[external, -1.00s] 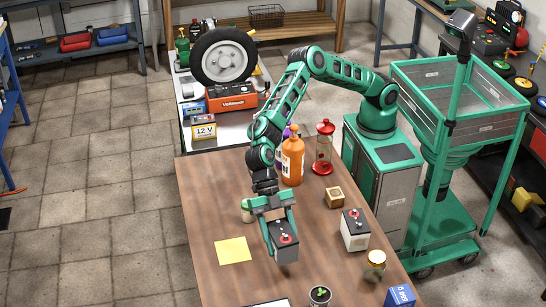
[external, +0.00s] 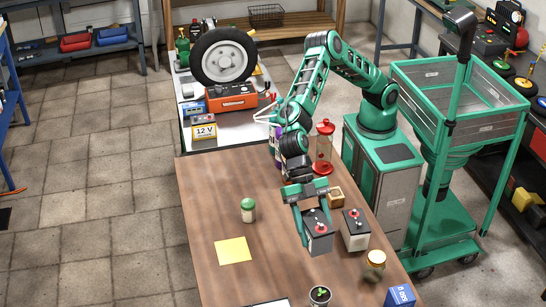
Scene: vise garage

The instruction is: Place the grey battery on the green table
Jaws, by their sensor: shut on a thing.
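My gripper (external: 315,222) is shut on a grey battery (external: 319,243) with a dark top and red caps. The battery is upright, over the right half of the brown table (external: 205,205). I cannot tell how far its base is above the tabletop. A second, lighter battery (external: 355,238) with a dark top and a red cap stands just right of it. No table with a plainly green top shows.
A green-capped jar (external: 248,210), a yellow sheet (external: 233,250), a wooden box (external: 335,197), an amber-lidded jar (external: 375,264), a potted plant (external: 320,296) and a blue box (external: 400,297) are on the brown table. A red-capped glass container (external: 324,150) stands behind. The table's left side is mostly clear.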

